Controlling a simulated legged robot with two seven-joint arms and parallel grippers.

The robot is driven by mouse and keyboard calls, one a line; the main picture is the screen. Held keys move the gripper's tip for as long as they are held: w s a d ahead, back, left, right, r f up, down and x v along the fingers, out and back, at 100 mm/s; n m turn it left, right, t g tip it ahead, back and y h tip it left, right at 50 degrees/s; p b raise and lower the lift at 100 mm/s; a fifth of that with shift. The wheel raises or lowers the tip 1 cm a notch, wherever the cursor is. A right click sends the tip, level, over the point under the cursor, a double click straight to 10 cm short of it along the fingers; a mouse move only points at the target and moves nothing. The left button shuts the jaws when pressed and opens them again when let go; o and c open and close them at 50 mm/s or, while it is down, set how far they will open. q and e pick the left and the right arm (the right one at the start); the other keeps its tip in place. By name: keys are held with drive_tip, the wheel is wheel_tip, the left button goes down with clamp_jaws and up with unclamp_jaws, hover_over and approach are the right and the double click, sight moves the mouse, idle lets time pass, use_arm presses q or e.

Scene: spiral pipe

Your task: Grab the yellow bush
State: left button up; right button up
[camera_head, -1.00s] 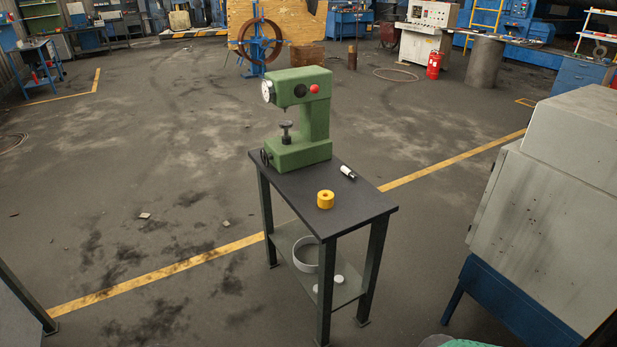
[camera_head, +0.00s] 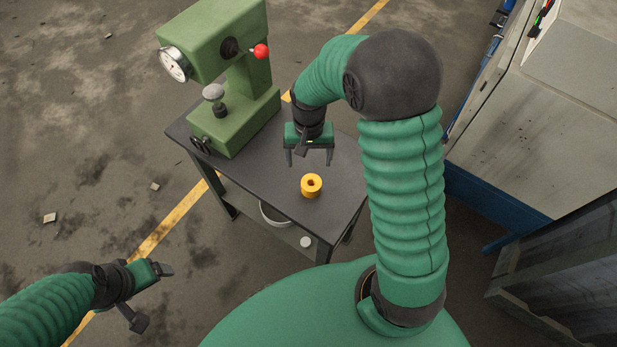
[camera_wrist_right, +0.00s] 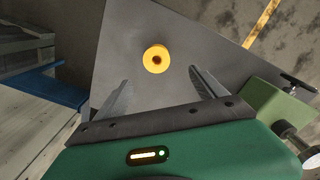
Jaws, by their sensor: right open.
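The yellow bush (camera_head: 311,186) is a short cylinder with a hole in its middle. It stands on the dark tabletop near the table's front edge. In the right wrist view the bush (camera_wrist_right: 156,59) lies beyond the fingertips, roughly between their lines. My right gripper (camera_head: 309,163) is open and empty, just behind the bush in the head view and apart from it. It also shows in the right wrist view (camera_wrist_right: 159,77) with its fingers spread. My left gripper (camera_head: 152,296) hangs at the lower left, away from the table, with its fingers apart and nothing between them.
A green press (camera_head: 226,75) with a gauge and red knob stands on the table's left back part. The table (camera_head: 345,190) has a lower shelf with a white ring (camera_head: 272,214). A grey cabinet (camera_head: 560,100) stands at the right. Tabletop around the bush is clear.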

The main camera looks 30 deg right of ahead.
hover_over(311, 182)
drive_tip(key=s+a, duration=0.1)
wheel_tip(311, 182, down, 7)
drive_tip(key=shift+s+f, duration=0.15)
drive_tip(key=shift+f, duration=0.05)
drive_tip(key=f, duration=0.1)
drive_tip(key=f+p, duration=0.1)
drive_tip(key=f, duration=0.1)
drive_tip(key=f+p, duration=0.1)
drive_tip(key=f, duration=0.1)
drive_tip(key=shift+w+d+f, duration=0.1)
drive_tip(key=shift+w+d, duration=0.15)
drive_tip(key=shift+d, duration=0.05)
drive_tip(key=shift+f, duration=0.4)
drive_tip(key=shift+s+a, duration=0.1)
drive_tip(key=shift+c, duration=1.9)
use_arm(q)
drive_tip(key=v, duration=0.2)
drive_tip(key=shift+s+r, duration=0.25)
use_arm(e)
clamp_jaws()
